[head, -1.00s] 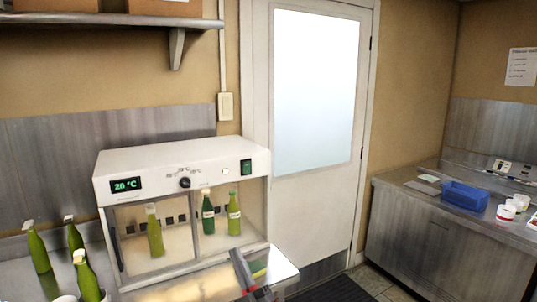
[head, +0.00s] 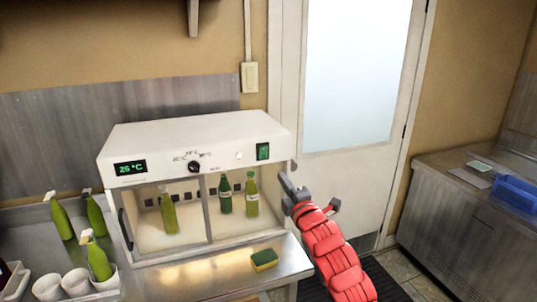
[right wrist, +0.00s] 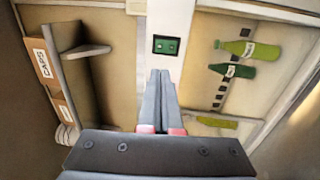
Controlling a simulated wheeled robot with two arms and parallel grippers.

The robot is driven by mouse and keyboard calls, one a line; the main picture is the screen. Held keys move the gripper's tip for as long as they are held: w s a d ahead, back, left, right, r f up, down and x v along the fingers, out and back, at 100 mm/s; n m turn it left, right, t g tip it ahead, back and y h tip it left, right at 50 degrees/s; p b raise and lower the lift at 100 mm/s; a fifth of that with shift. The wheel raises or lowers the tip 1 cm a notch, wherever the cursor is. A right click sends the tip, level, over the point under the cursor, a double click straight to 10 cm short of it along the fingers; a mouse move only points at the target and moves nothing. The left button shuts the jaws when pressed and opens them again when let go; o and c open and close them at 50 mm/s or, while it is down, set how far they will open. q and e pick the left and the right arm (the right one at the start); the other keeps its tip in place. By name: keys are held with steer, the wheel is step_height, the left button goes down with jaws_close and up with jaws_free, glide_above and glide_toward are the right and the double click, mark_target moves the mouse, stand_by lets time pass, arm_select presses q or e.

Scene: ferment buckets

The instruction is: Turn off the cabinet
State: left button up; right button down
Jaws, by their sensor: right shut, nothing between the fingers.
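The white cabinet (head: 200,140) stands on a steel counter with its glass front closed and green bottles inside. Its display (head: 130,167) is lit green and reads 26 °C. A green rocker switch (head: 262,151) sits at the right of its control panel, beside a dark knob (head: 194,166). My right gripper (head: 285,182) is shut and empty, just right of the cabinet front and below the switch. In the right wrist view, the shut fingertips (right wrist: 161,74) point at the switch (right wrist: 166,45), with a gap in the picture between them. My left gripper is not in view.
Green spray bottles (head: 61,220) and white cups (head: 76,282) stand at left. A white door (head: 355,90) is behind my right arm. A blue bin (head: 515,195) sits on the right-hand counter.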

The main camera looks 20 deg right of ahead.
mark_target(264, 150)
steer(key=w+p, duration=0.1)
steer(key=w, duration=0.3)
steer(key=w+r+p, duration=0.1)
steer(key=w+p, duration=0.1)
steer(key=w, duration=0.2)
steer(key=w+p, duration=0.2)
steer(key=w, duration=0.3)
steer(key=shift+a+r, duration=0.15)
steer(key=shift+r, duration=0.1)
steer(key=shift+w, duration=0.5)
